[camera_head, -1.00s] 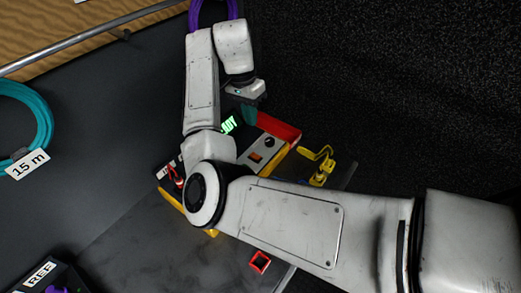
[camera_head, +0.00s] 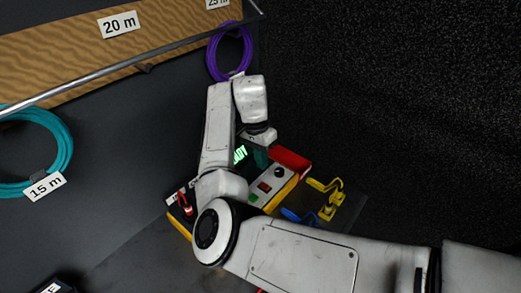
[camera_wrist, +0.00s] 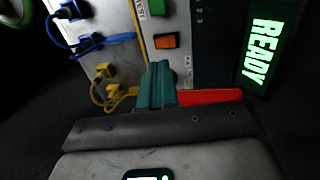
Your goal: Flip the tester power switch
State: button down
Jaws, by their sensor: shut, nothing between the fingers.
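The tester (camera_head: 285,190) is a yellow-edged box with a light panel, partly covered by my arm. An orange rocker switch (camera_wrist: 165,41) sits on its panel just beyond my fingertips in the wrist view; it shows small and reddish in the head view (camera_head: 264,187). A green button (camera_wrist: 157,7) is beside the switch. A lit green display (camera_wrist: 262,45) reads READY. My gripper (camera_wrist: 158,66) has teal fingers, shut together and empty, over the panel and apart from the switch in the picture. Contact with the panel cannot be told. The black knob (camera_head: 279,172) is hidden in the wrist view.
A red strip (camera_head: 290,158) runs along the tester's far end. Yellow plugs (camera_head: 328,205) and a blue cable (camera_head: 298,216) lie to its right. A purple coil (camera_head: 231,52) hangs behind my arm, a teal coil (camera_head: 65,150) at left. A dark wall stands at right.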

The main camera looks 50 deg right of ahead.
aim_at(266, 188)
jog(key=f, duration=0.3)
jog(key=s+f+p, duration=0.1)
jog(key=f, duration=0.4)
jog(key=shift+s+f+p, duration=0.2)
jog(key=shift+f+p, duration=0.1)
jog(key=shift+f, duration=0.05)
